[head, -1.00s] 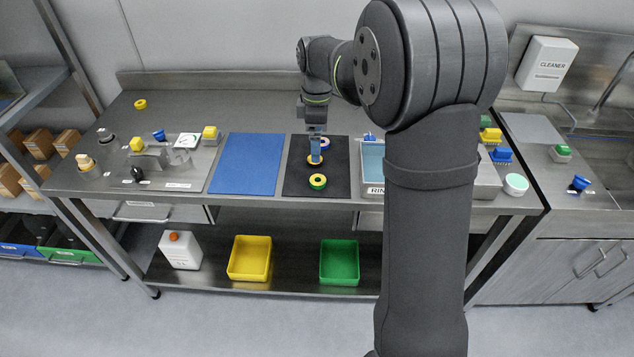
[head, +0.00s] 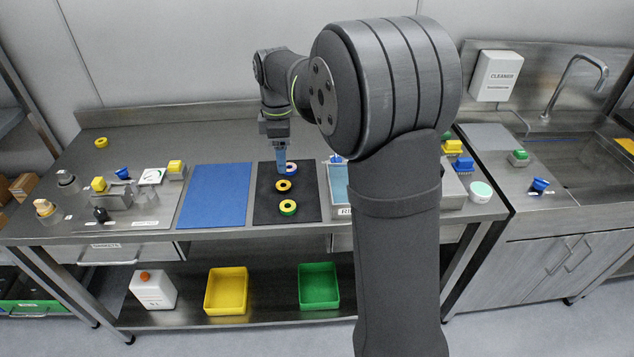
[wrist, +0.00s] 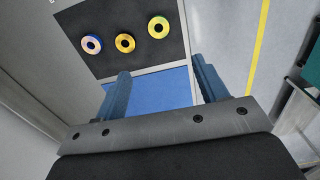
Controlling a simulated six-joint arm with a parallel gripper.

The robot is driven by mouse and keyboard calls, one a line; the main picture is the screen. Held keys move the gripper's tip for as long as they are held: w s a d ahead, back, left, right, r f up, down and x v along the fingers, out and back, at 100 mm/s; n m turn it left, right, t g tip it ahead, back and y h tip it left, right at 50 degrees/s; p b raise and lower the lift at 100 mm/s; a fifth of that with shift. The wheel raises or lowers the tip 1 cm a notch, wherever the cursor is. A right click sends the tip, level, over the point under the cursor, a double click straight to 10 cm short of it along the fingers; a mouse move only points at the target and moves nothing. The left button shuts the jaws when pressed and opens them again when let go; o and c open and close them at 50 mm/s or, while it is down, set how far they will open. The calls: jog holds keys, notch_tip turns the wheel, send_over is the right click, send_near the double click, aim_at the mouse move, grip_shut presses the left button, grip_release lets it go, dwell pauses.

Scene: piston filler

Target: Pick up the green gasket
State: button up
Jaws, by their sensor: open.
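Three ring gaskets lie in a row on the black mat (head: 266,208). The green gasket (head: 288,213), with yellow on it, is nearest the front edge; in the wrist view it is the rightmost ring (wrist: 151,31), looking mostly yellow. The middle ring is a yellow gasket (head: 282,190). The rear ring is a blue gasket (head: 294,168), partly hidden by a fingertip. My gripper (head: 281,171) is open and empty, with blue fingers pointing down around the mat's rear part. In the wrist view, the gripper (wrist: 163,82) has its fingers well apart with no ring between them.
A blue mat (head: 215,195) lies left of the black mat and is clear. A blue-lined rinse tray (head: 339,190) stands to the right. Fixtures with yellow and blue parts stand at the left. Yellow (head: 226,290) and green (head: 319,287) bins sit on the lower shelf.

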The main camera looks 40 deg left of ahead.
jog(key=m, duration=1.6)
send_over(288, 205)
jog(key=f, duration=1.2)
jog(key=shift+w, duration=0.25)
jog(key=f, duration=0.5)
jog(key=shift+s+f, duration=0.25)
jog(key=shift+s, duration=0.1)
jog(key=c, duration=1.1)
